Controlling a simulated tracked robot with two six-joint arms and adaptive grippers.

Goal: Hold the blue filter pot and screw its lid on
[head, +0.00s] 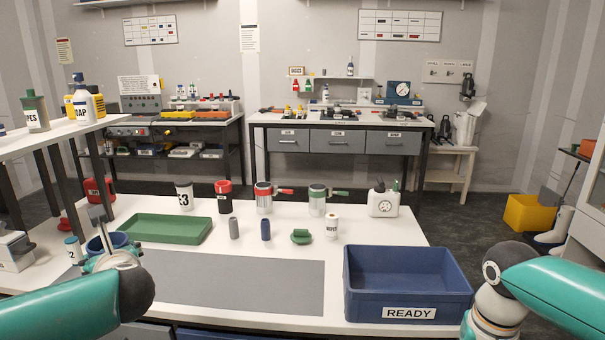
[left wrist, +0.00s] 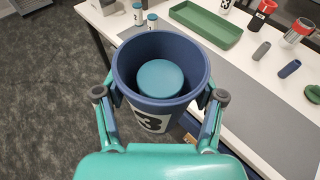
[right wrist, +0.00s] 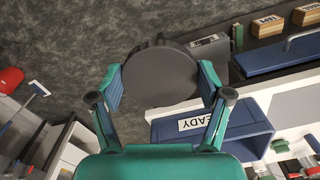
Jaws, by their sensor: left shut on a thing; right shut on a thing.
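The blue filter pot (left wrist: 132,62) is held between the fingers of my left gripper (left wrist: 160,92), with its open top facing the left wrist camera. A white label with a dark 3 (left wrist: 153,121) is on its side. A round teal piece (left wrist: 160,77) shows inside the pot. In the head view, the pot (head: 105,243) is at the left end of the bench, partly hidden by my left gripper (head: 98,222). My right gripper (right wrist: 160,88) is shut on a dark grey round lid (right wrist: 160,72), apart from the pot. The head view does not show the lid.
The blue READY bin (head: 408,268) stands at the bench's right front. A green tray (head: 165,230) lies behind the bare grey mat (head: 235,283). Small cylinders (head: 266,230), a green piece (head: 301,237) and several pots and bottles (head: 317,201) stand behind the mat.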

